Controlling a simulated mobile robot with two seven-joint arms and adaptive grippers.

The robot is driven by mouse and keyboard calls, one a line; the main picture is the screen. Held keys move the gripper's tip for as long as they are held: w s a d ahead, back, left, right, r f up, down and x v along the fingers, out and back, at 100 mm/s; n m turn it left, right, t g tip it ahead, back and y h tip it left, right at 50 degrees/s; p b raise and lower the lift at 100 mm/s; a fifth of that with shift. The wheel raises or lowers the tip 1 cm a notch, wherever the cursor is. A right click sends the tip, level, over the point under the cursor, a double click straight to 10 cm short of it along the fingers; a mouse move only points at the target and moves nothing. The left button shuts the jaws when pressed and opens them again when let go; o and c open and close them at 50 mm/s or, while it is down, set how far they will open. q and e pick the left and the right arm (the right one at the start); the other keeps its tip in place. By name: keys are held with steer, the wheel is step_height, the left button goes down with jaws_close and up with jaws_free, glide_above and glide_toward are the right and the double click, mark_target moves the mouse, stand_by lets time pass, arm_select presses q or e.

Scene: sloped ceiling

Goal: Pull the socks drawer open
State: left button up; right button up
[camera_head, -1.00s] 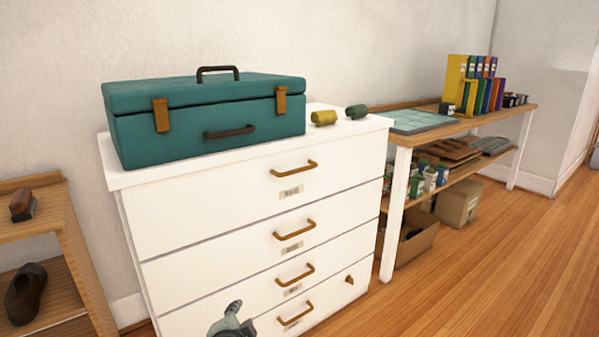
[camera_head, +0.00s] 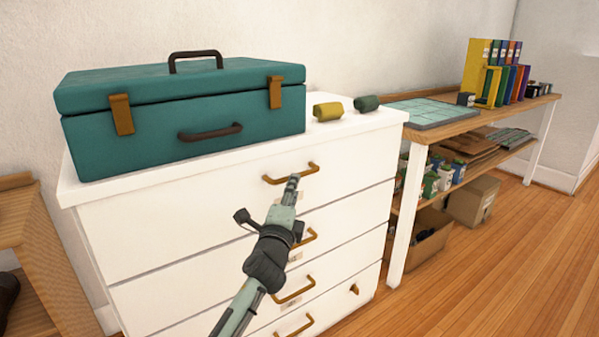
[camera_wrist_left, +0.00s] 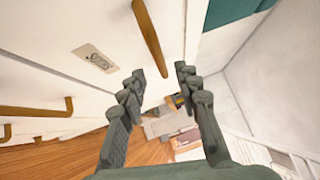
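The white dresser (camera_head: 150,232) has several stacked drawers, all shut, each with a brass bar handle and a small label. The labels are too small to read in the head view, so I cannot tell which names socks. My left gripper (camera_head: 291,183) is in front of the top drawer's handle (camera_head: 310,170). My right gripper is out of view.
A teal case (camera_head: 180,110) and two rolled items, yellow (camera_head: 327,111) and dark green (camera_head: 366,103), sit on the dresser top. A workbench (camera_head: 470,122) stands at the right, a wooden shelf (camera_head: 40,265) at the left. Floor in front is clear.

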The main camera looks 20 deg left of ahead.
arm_select(q)
steer(key=w, duration=0.4)
steer(key=w+r, duration=0.1)
steer(key=w, duration=0.1)
steer(key=shift+w+a, duration=0.15)
steer(key=shift+a, duration=0.25)
jaws_close()
